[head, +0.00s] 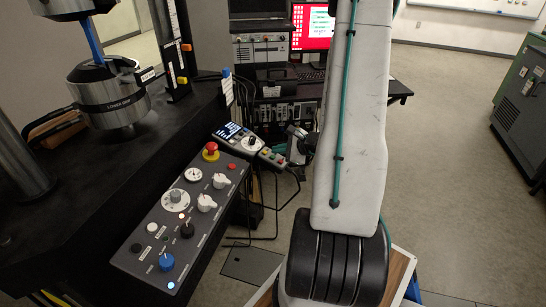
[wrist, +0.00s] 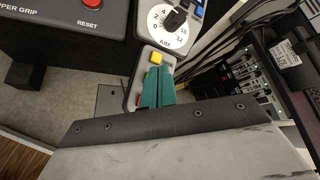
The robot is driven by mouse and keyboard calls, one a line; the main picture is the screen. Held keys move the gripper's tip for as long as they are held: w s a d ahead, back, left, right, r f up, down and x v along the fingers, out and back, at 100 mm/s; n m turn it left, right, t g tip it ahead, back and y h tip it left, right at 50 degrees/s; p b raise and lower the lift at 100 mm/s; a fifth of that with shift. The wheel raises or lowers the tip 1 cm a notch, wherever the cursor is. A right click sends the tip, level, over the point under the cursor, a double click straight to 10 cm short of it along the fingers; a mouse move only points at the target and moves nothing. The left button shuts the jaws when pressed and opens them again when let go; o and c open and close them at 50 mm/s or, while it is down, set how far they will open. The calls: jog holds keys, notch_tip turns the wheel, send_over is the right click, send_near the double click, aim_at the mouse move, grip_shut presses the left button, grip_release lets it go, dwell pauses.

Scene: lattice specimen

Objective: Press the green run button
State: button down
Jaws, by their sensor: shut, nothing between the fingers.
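My gripper (wrist: 159,78) shows in the wrist view as two teal fingers side by side, shut with nothing between them. They lie over a small grey button box (wrist: 146,66). A yellow button (wrist: 155,57) shows just beyond the fingertips, and a bit of red shows at their left. I cannot make out the green run button in the wrist view; the fingers cover the middle of the box. Whether they touch the box I cannot tell. In the head view the small box (head: 262,158) carries several tiny coloured buttons, beside my gripper, which is partly hidden by my arm.
A large control panel (head: 181,222) with knobs and a red mushroom button (head: 211,151) stands left of the small box. A dial unit (wrist: 172,22) adjoins the box. Cables hang below it. An equipment rack (head: 283,113) stands behind. Floor is open at the right.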

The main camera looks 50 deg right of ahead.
dwell(0.8)
jog(key=shift+w+a+f, duration=0.1)
jog(key=shift+f, duration=0.3)
jog(key=shift+w+f, duration=0.1)
jog(key=shift+f, duration=0.25)
dwell(0.5)
jog(key=shift+r, duration=0.1)
jog(key=shift+s+r, duration=0.2)
jog(key=shift+r, duration=0.45)
jog(key=shift+s+d+r, duration=0.1)
jog(key=shift+s+r, duration=0.1)
jog(key=shift+r, duration=0.6)
jog(key=shift+s+d+r, duration=0.1)
jog(key=shift+s+r, duration=0.1)
jog(key=shift+r, duration=0.65)
jog(key=shift+s+d+r, duration=0.1)
jog(key=shift+s+r, duration=0.1)
jog(key=shift+r, duration=0.6)
